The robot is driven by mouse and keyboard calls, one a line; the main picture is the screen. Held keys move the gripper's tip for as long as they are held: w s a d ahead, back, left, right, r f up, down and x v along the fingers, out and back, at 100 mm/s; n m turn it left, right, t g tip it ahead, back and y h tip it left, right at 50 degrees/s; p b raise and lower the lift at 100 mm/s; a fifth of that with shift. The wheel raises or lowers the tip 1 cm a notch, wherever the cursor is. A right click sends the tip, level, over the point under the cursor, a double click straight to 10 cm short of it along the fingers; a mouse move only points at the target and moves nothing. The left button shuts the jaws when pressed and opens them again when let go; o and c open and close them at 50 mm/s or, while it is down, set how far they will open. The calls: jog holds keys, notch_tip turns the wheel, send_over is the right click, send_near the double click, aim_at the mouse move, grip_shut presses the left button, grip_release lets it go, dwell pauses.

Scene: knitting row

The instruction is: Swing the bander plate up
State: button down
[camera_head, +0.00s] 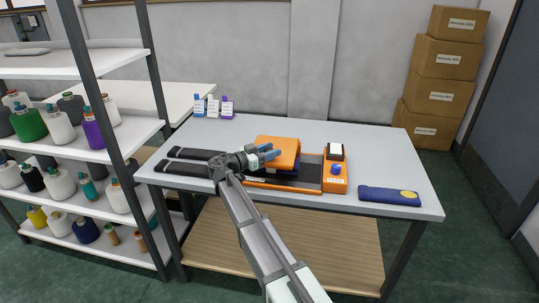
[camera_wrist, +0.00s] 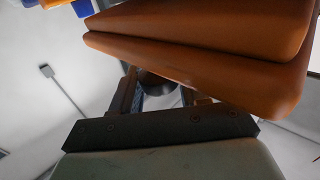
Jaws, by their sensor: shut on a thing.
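The orange bander plate (camera_head: 280,148) is on the bander (camera_head: 313,174), an orange machine with a dark bed, on the grey table. The plate stands raised above the bed, with dark blue material below it. My gripper (camera_head: 266,154) is at the plate's left side, shut on it. In the wrist view the plate (camera_wrist: 215,50) fills the upper right, and my fingers (camera_wrist: 160,90) meet at a dark part beside its underside. The exact grip spot is shadowed and partly hidden.
Two dark bars (camera_head: 185,168) extend left from the machine. A blue knob (camera_head: 337,169) sits on its right end. Labelled bottles (camera_head: 212,106) stand at the back. A yarn shelf (camera_head: 110,160) is at left.

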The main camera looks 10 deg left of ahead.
jog(key=w+r+n+g+y, duration=0.3)
jog(key=w+r+n+g, duration=0.35)
jog(key=w+r, duration=0.75)
jog(key=w+f+n+g, duration=0.1)
jog(key=w+g, duration=0.4)
jog(key=w, duration=0.4)
jog(key=shift+f+n+y, duration=0.3)
jog(key=shift+n+y, duration=0.05)
jog(key=shift+y, duration=0.05)
jog(key=shift+s, duration=0.1)
jog(key=c, duration=0.7)
grip_release()
jog(key=shift+a+r, duration=0.1)
jog(key=shift+r, duration=0.1)
